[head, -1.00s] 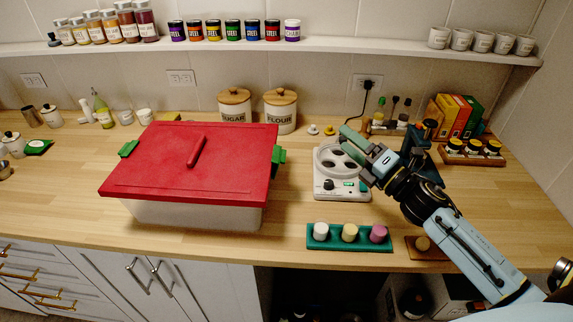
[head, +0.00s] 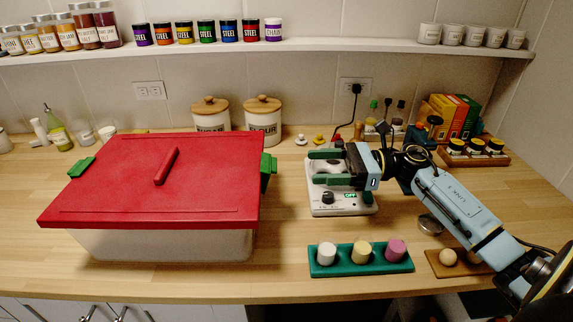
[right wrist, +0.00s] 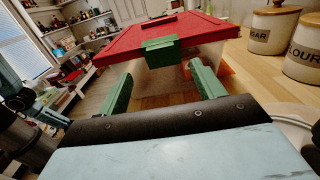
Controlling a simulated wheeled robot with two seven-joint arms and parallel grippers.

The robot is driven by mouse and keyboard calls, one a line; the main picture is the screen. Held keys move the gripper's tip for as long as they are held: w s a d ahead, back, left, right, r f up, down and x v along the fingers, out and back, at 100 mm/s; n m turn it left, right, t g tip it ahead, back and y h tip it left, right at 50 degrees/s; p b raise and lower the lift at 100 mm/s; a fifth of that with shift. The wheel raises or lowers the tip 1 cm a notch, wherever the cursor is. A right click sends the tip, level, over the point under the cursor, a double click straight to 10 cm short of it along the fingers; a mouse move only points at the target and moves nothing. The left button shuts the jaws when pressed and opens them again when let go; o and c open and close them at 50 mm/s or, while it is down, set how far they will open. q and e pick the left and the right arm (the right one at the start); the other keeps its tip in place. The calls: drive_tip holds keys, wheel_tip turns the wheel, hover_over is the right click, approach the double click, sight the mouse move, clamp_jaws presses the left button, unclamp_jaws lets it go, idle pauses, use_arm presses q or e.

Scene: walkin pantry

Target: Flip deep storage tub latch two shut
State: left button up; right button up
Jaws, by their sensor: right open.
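The deep storage tub (head: 165,245) is whitish and translucent, with a red lid (head: 110,190) that has a raised handle. It stands on the counter. One green latch (head: 82,167) is at its left end and another green latch (head: 268,172) at its right end. The right-end latch (right wrist: 160,50) also shows in the right wrist view, at the lid's edge; I cannot tell surely whether it is shut. My right gripper (head: 312,168) is open and empty, to the right of this latch and apart from it. Its green fingers (right wrist: 161,70) point at the latch. My left gripper is not in view.
A white appliance (head: 340,200) stands under my right gripper. In front are a green tray (head: 360,262) with three round-topped pieces and a brown board (head: 445,265). Sugar (head: 210,116) and flour (head: 262,120) canisters stand behind the tub.

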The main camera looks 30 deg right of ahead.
sight(275, 164)
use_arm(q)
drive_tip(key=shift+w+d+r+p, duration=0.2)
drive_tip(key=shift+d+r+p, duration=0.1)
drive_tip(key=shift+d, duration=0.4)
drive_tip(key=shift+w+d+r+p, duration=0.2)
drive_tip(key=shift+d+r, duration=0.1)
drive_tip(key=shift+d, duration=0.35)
use_arm(e)
drive_tip(key=x, duration=0.7)
drive_tip(key=shift+w+a, duration=0.25)
drive_tip(key=shift+a, duration=0.05)
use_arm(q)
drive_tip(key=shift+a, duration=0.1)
use_arm(e)
drive_tip(key=shift+c, duration=0.5)
